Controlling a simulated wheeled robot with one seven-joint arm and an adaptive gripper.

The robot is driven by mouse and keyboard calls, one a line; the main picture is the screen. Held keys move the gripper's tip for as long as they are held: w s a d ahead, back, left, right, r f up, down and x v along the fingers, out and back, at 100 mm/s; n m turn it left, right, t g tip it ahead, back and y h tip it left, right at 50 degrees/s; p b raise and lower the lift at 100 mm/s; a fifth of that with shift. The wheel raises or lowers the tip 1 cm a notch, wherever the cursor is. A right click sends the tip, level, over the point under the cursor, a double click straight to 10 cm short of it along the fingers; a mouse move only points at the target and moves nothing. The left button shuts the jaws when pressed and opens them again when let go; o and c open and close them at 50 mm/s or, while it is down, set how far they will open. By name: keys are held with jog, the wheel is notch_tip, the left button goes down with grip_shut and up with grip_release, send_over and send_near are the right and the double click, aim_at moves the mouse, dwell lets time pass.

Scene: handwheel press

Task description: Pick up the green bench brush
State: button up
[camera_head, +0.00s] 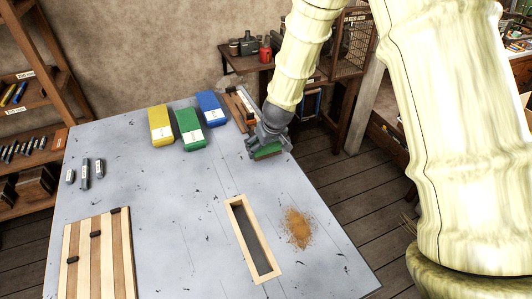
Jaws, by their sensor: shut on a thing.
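My gripper (262,146) is at the far right part of the grey table, at the end of my pale arm. It is shut on a green block-like thing (268,152), which looks like the green bench brush. The thing sits at or just above the table top; I cannot tell whether it touches. The gripper body hides its upper part. Its bristles cannot be made out.
Yellow (161,125), green (189,129) and blue (211,109) boxes stand left of my gripper. A wooden frame tray (237,207) and a brown powder pile (298,228) lie nearer. A striped wooden board (85,262) is at front left. The table's middle (165,195) is clear.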

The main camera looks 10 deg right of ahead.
jog(key=s+b, duration=0.1)
jog(key=s, duration=0.4)
jog(key=s+r+b, duration=0.1)
jog(key=s+b, duration=0.1)
jog(key=s, duration=0.3)
jog(key=s+a+r+b, duration=0.1)
jog(key=s+b, duration=0.1)
jog(key=s, duration=0.4)
jog(key=shift+a, duration=0.1)
